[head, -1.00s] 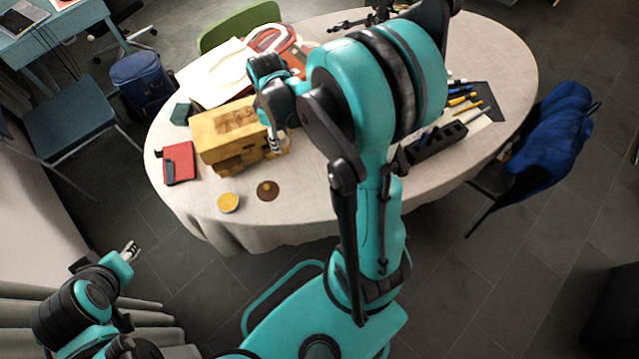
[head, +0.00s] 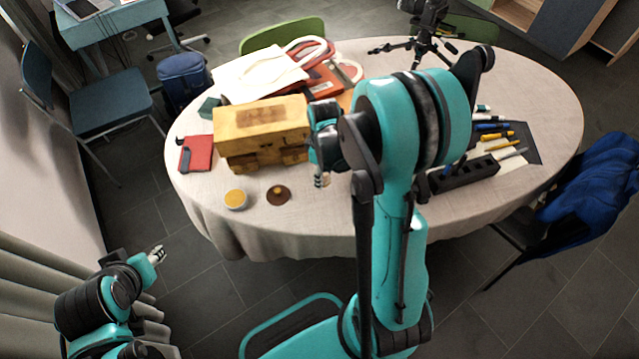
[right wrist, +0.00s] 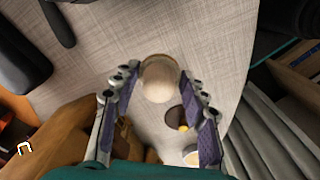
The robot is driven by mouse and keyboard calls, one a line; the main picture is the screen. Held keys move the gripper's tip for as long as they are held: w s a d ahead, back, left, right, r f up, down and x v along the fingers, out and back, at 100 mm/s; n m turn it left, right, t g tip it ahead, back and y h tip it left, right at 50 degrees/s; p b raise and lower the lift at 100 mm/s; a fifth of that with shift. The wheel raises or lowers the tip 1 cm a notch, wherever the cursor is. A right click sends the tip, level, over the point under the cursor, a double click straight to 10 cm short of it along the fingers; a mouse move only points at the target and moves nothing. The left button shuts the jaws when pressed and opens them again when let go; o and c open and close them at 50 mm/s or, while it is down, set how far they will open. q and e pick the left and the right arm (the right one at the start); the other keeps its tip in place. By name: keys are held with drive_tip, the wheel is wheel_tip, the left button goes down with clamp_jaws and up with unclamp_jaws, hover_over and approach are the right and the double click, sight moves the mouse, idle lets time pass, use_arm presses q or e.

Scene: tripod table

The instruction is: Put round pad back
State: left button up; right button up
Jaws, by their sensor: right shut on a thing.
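My right gripper (head: 321,181) is over the table, just right of the yellow-brown wooden box (head: 262,133). In the right wrist view, its fingers (right wrist: 160,92) are shut on a pale, beige round thing, likely the round pad (right wrist: 161,80), seen between the fingertips. I cannot make out the round pad in the head view. A brown disc (head: 278,195) with a small yellow spot and a round tin (head: 236,199) with a yellow top lie in front of the box. My left gripper (head: 157,255) is off the table at lower left, its opening too small to judge.
A red notebook (head: 196,154) lies left of the box. A black slotted holder (head: 465,174) and several pens lie on the right. A small tripod (head: 425,45) stands at the back. The table's front edge (head: 300,235) is bare.

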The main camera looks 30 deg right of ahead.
drive_tip(key=shift+w+a+f, duration=0.2)
drive_tip(key=shift+w+f, duration=0.35)
drive_tip(key=shift+w, duration=0.35)
wheel_tip(320, 180, down, 4)
drive_tip(key=shift+f+b, duration=0.1)
drive_tip(key=shift+b, duration=1.15)
drive_tip(key=o, duration=0.7)
drive_tip(key=shift+f, duration=0.1)
drive_tip(key=o, duration=0.4)
drive_tip(key=shift+r, duration=0.2)
